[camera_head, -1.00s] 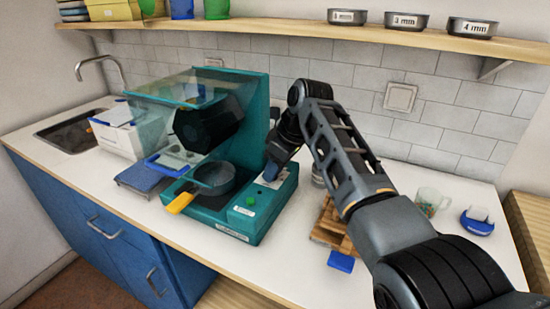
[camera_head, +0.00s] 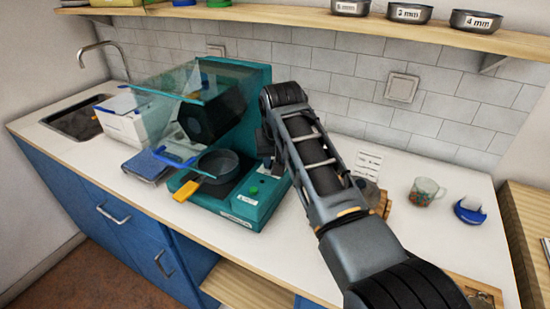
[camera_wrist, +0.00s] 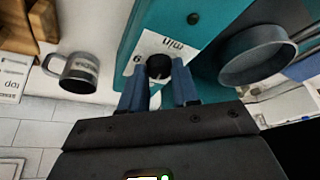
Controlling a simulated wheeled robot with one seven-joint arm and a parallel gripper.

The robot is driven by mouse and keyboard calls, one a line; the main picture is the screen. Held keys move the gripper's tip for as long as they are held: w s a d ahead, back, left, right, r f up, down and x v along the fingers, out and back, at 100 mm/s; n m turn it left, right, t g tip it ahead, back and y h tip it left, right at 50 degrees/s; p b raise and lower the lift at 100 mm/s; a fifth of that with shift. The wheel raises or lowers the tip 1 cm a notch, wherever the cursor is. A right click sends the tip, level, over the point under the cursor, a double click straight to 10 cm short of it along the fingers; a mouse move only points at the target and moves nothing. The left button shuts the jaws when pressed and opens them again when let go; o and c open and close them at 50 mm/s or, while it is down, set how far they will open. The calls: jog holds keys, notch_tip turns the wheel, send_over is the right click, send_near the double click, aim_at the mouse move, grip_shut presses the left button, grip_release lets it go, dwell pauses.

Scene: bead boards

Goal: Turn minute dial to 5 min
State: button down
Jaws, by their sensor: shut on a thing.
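The minute dial (camera_wrist: 158,67) is a small black knob on a white plate marked "min" (camera_wrist: 165,45), seen upside down in the wrist view. The plate is on the teal machine (camera_head: 243,212), which stands on the counter. My gripper (camera_wrist: 161,78) has its blue fingers on either side of the dial and is shut on it. A single digit shows on the plate beside the dial; I cannot read the dial's setting. In the head view the arm hides the dial and fingertips.
A labelled metal cup (camera_wrist: 75,72) stands near the machine. A glass mug (camera_head: 425,191) and blue holder (camera_head: 469,212) stand right.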

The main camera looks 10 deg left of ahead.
jog(key=shift+m, duration=0.6)
jog(key=shift+a, duration=0.1)
jog(key=c, duration=0.8)
grip_release()
jog(key=shift+c, duration=0.2)
jog(key=a+b+v, duration=0.1)
jog(key=v, duration=0.6)
jog(key=shift+s+d+r, duration=0.2)
jog(key=shift+d+r, duration=0.15)
jog(key=shift+d, duration=0.1)
